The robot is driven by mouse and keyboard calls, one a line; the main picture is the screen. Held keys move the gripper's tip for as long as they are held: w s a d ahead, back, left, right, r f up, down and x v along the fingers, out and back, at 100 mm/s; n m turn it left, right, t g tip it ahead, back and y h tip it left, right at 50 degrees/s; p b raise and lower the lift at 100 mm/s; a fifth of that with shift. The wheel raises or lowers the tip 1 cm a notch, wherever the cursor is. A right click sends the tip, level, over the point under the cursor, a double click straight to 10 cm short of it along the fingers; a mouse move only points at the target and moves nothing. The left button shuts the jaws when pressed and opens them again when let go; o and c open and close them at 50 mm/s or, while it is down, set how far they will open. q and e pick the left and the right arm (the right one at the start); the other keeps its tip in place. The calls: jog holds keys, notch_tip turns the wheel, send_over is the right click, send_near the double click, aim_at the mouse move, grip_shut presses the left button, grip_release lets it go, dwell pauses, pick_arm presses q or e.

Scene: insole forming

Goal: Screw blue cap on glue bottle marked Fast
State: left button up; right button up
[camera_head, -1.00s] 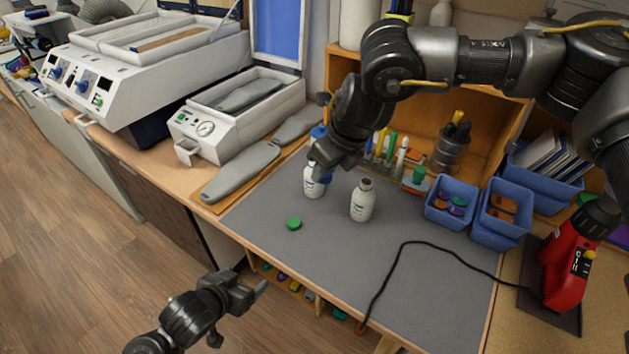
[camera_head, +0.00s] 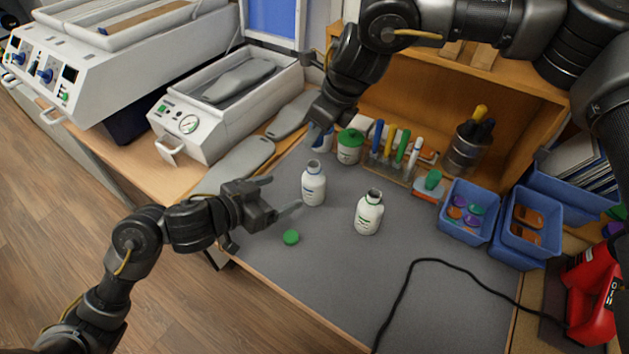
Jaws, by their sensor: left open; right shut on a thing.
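Two white glue bottles stand upright and uncapped on the grey mat: the left bottle (camera_head: 313,186) and the right bottle (camera_head: 368,214). Their label print is too small to read. A green cap (camera_head: 291,237) lies on the mat in front of the left bottle. My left gripper (camera_head: 283,196) is open and empty, just left of the left bottle, with its fingers pointing at it. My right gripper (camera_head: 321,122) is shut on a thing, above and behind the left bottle.
A green-lidded jar (camera_head: 350,146) and a rack of pens (camera_head: 392,165) stand behind the bottles. Blue bins (camera_head: 466,232) stand at the right. A black cable (camera_head: 408,280) crosses the mat. A press box (camera_head: 215,122) and grey insoles (camera_head: 236,165) lie left.

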jog(key=shift+s+r, duration=0.15)
jog(key=shift+s, duration=0.1)
jog(key=shift+w, duration=0.15)
pick_arm(q)
jog(key=x, duration=1.1)
jog(key=shift+w+f, duration=0.2)
pick_arm(e)
jog(key=shift+w+f, duration=0.2)
pick_arm(q)
jog(key=shift+w+d, duration=0.15)
jog(key=shift+d, duration=0.1)
pick_arm(e)
jog(key=shift+s, duration=0.1)
pick_arm(q)
jog(key=shift+f, duration=0.1)
jog(key=c, duration=1.5)
jog(key=shift+o, duration=0.2)
pick_arm(e)
send_over(310, 162)
jog(key=d, duration=0.1)
jog(key=shift+s+d+f, duration=0.1)
jog(key=shift+s+f, duration=0.15)
jog(key=shift+f, duration=0.95)
jog(key=shift+s+d+f, duration=0.1)
jog(key=shift+s+f, duration=0.1)
jog(key=shift+f, duration=1)
jog(key=shift+f, duration=0.9)
